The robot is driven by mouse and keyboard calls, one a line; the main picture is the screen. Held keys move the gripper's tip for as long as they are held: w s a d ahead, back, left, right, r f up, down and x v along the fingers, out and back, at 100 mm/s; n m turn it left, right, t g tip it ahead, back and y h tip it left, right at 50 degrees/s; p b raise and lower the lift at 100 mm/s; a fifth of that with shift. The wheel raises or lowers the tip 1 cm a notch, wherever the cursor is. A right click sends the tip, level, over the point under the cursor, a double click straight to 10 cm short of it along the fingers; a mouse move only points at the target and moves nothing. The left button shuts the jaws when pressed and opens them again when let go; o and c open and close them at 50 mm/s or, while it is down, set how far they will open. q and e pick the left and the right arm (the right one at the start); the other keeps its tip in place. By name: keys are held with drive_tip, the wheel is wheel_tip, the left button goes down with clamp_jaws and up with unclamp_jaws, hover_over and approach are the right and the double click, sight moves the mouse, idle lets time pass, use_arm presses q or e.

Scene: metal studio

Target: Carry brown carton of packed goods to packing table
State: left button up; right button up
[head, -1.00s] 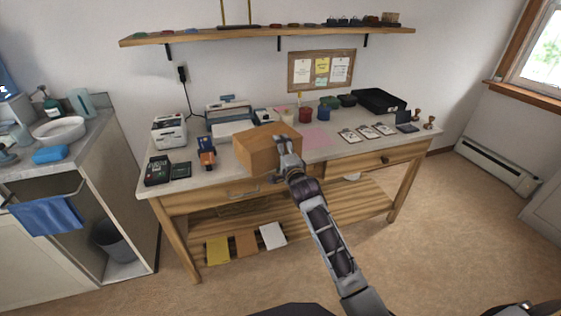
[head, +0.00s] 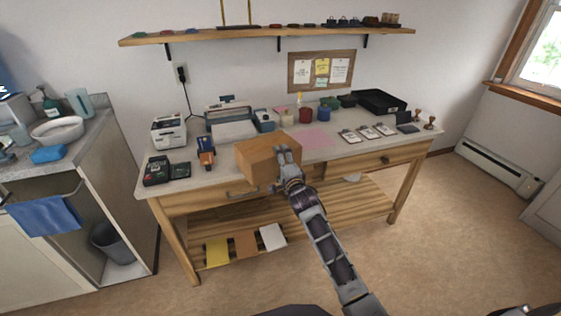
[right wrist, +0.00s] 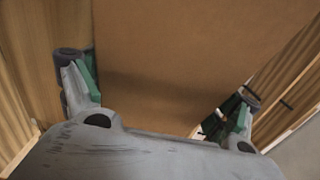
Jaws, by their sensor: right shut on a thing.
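The brown carton (head: 262,160) is at the front edge of the packing table (head: 222,172), left of its middle. It overlaps the table's front edge in the head view; I cannot tell whether its underside touches the top. My right gripper (head: 287,157) is shut on the carton's near right side. In the right wrist view the carton (right wrist: 185,50) fills the space between the two fingers of my right gripper (right wrist: 165,102). My left gripper is not in view.
Behind the carton are a printer (head: 232,122) and a red cup (head: 305,115). An orange and blue tool (head: 206,152) and black boxes stand to its left. A pink sheet (head: 313,138) and several cards lie to its right. A wall shelf (head: 270,34) is above.

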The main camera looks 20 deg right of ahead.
drive_tip(key=o, duration=1)
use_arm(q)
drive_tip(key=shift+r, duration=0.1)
use_arm(e)
drive_tip(key=shift+r, duration=0.1)
drive_tip(key=shift+s, duration=1.05)
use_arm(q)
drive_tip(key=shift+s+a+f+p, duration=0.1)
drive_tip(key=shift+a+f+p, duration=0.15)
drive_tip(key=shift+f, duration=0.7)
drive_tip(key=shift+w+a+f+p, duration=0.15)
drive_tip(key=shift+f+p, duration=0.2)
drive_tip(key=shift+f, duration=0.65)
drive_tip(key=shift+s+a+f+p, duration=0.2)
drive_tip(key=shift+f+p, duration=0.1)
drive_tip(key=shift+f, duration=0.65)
use_arm(e)
drive_tip(key=s, duration=1)
drive_tip(key=shift+d, duration=0.2)
